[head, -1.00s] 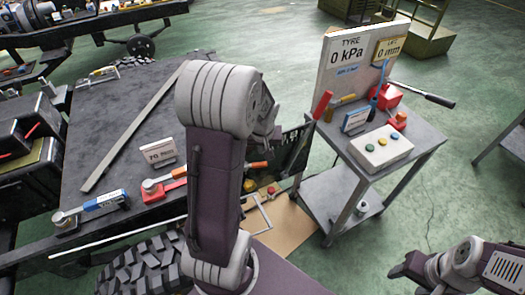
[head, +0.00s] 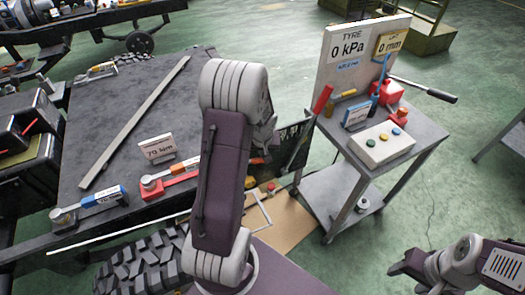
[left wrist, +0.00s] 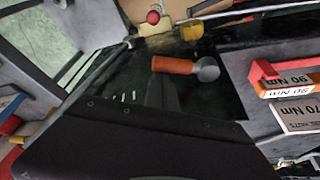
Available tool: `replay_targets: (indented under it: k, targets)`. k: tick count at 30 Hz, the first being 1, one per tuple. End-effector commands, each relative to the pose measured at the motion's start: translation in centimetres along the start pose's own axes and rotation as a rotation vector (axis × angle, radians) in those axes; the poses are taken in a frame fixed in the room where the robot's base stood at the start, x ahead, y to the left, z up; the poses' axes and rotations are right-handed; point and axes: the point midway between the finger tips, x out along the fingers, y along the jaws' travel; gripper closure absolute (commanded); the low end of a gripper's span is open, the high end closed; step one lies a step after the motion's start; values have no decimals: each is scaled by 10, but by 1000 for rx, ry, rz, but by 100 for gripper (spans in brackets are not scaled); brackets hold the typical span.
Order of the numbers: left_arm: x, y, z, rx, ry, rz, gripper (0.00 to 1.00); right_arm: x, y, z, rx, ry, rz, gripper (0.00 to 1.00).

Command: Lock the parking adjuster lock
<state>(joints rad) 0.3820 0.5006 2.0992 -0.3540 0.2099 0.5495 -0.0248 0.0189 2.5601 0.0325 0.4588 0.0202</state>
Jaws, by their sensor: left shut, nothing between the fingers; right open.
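An orange-handled lever with a grey round end (left wrist: 180,66) lies against a dark panel in the left wrist view. A red ball knob (left wrist: 153,17) and a yellow knob (left wrist: 192,30) are beyond it. I cannot tell for sure which of these is the parking adjuster lock. My left gripper (left wrist: 163,92) is a dark shape in front of the panel, shut and empty, near the orange handle; contact cannot be told. In the head view my left arm mostly hides this area. My right gripper (head: 405,265) is open and empty at the lower right, away from everything.
A dark table (head: 115,105) holds a long bar, a 70 Nm sign (head: 157,148) and red and blue wrenches. A grey cart (head: 435,133) on the right carries a gauge board and a button box (head: 382,143). A tyre (head: 145,265) lies below the table.

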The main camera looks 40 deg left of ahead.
Motion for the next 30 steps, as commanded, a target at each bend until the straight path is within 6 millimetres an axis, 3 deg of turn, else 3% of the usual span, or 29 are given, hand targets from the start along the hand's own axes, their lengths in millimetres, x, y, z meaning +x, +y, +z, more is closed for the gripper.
replay_targets:
  k: [14,17,24,30]
  targets:
    - [-7,0,6,95,-4,34,100,-30,-1,-3,0,0,0,45]
    - [-12,0,8,139,-6,49,100,-48,-1,-5,0,0,0,45]
    - [-21,-2,20,319,-9,113,100,-112,-2,-12,0,0,0,45]
    - [-20,-4,34,497,-4,182,100,-137,-3,-14,0,0,0,45]
